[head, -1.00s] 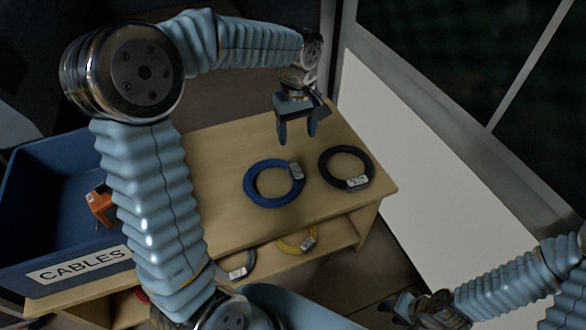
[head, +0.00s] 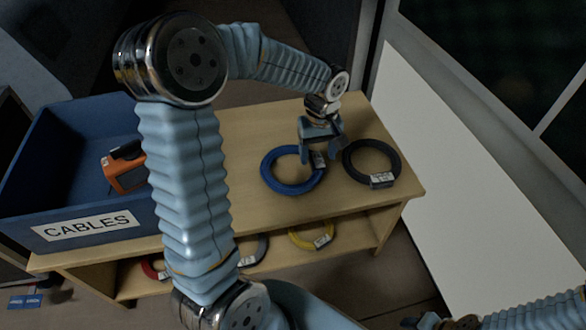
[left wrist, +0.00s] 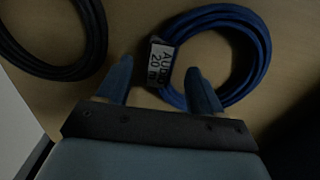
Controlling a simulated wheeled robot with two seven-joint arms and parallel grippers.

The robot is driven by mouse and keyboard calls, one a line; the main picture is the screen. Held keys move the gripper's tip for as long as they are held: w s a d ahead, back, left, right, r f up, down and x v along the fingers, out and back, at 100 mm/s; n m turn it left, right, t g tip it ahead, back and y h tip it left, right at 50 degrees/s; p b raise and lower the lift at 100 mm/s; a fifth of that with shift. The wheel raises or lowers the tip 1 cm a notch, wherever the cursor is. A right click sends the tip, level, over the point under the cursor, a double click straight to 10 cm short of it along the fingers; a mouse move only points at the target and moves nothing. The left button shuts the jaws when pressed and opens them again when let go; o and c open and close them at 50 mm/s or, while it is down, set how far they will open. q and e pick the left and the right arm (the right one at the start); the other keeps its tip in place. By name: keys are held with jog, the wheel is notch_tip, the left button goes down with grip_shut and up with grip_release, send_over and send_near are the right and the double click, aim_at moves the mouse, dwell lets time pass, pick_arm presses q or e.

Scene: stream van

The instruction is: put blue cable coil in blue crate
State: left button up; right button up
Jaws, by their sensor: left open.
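The blue cable coil (head: 268,180) lies flat on the wooden bench top, with a white label on its right side. In the left wrist view the blue coil (left wrist: 262,50) shows its label, reading AUDIO 20 m, between the fingertips. My left gripper (head: 322,155) is open above the coil's labelled side; in the left wrist view its two fingers (left wrist: 160,85) sit either side of the label. I cannot tell whether they touch it. The blue crate (head: 60,222), marked CABLES, stands at the bench's left end, partly behind my left arm. My right gripper (head: 430,322) is barely visible at the bottom edge.
A black cable coil (head: 349,164) lies just right of the blue one. An orange device (head: 125,177) is inside the crate. Yellow (head: 296,236), grey and red coils lie on the lower shelf. A white panel (head: 450,170) stands to the right.

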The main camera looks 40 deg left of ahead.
pick_arm(q)
jog(key=shift+f, duration=0.7)
grip_shut()
jog(key=shift+r, duration=0.1)
